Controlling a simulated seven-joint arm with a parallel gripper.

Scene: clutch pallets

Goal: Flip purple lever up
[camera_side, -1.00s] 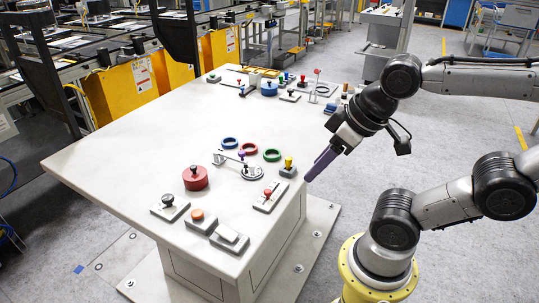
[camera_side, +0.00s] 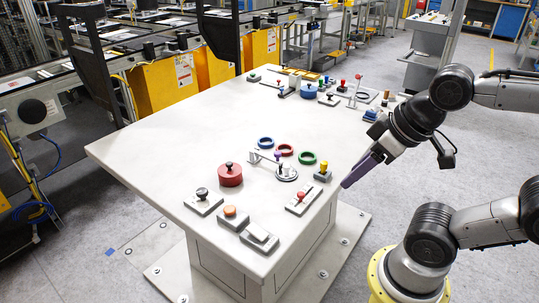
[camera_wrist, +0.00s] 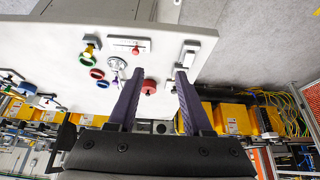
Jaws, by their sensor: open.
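The lever with a small purple tip (camera_side: 277,156) stands among the controls at the table's front right in the side view. It is small, and I cannot make out its exact tilt. My gripper (camera_side: 346,184), with long purple fingers, hangs just off the table's right edge, apart from the lever. In the wrist view the fingers (camera_wrist: 159,79) are spread with nothing held between them.
Blue, red and green rings (camera_side: 285,150) lie behind the lever. A yellow-topped control (camera_side: 323,172), a red-knobbed slider (camera_side: 300,199) and a red cylinder (camera_side: 230,175) stand around it. More controls line the far edge. The table's left and middle (camera_side: 190,135) are clear.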

